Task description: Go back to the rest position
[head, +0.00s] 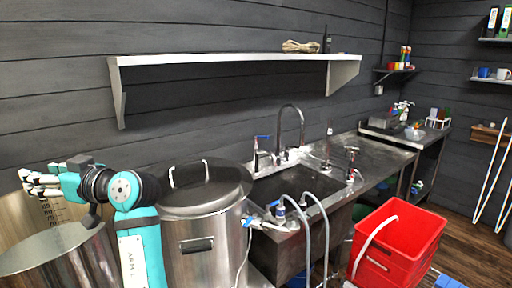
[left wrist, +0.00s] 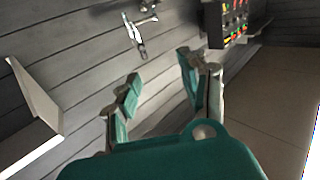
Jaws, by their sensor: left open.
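My left gripper (head: 38,180) is at the left edge of the head view, raised above an open steel pot (head: 65,262). Its pale fingers point left and hold nothing that I can see. My right gripper does not show in either view.
A lidded steel kettle (head: 200,225) stands close to the right of my left arm. A sink (head: 298,190) and steel counter run along the wall, under a long shelf (head: 225,59). A red bucket (head: 398,250) stands at the right front.

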